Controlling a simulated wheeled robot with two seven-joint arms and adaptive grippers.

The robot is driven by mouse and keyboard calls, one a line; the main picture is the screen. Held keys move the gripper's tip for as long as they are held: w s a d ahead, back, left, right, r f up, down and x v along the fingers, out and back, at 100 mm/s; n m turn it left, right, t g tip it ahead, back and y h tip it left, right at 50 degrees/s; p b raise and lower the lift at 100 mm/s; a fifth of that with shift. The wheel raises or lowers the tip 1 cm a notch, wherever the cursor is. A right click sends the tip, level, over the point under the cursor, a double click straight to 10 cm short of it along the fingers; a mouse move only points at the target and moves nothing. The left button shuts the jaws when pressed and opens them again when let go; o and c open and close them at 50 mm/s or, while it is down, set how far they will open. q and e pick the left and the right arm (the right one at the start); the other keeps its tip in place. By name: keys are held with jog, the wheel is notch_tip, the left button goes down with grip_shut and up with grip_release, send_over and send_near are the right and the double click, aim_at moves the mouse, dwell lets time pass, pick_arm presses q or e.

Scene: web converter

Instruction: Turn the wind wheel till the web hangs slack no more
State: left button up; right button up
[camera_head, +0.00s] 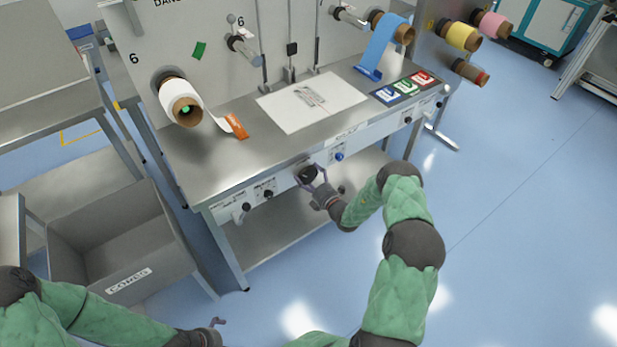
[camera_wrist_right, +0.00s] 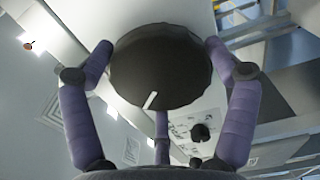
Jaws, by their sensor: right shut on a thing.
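The wind wheel is a dark ribbed knob (camera_head: 307,173) on the bench's front panel. My right gripper (camera_head: 313,179) is shut on it. In the right wrist view the knob (camera_wrist_right: 160,65) sits between the purple fingers, its white mark pointing down and slightly left. A white roll (camera_head: 180,100) has a short white web with an orange end (camera_head: 238,125) reaching the bench top. A blue web (camera_head: 382,45) hangs from a roll at the back right down to the bench. I cannot tell which web the wheel drives. My left gripper (camera_head: 217,322) shows only partly at the bottom, away from the bench.
More small knobs line the front panel, including a blue one (camera_head: 339,156). A white sheet (camera_head: 312,101) and coloured cards (camera_head: 405,87) lie on the bench top (camera_head: 215,165). A grey bin (camera_head: 115,240) stands at the left.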

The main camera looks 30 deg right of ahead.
jog(key=shift+s+a+f, duration=0.1)
jog(key=shift+a+f, duration=0.05)
jog(key=shift+f, duration=0.1)
jog(key=o, duration=0.9)
jog(key=shift+o, duration=0.2)
jog(key=shift+r, duration=0.1)
jog(key=s+d, duration=0.1)
jog(key=s, duration=1.1)
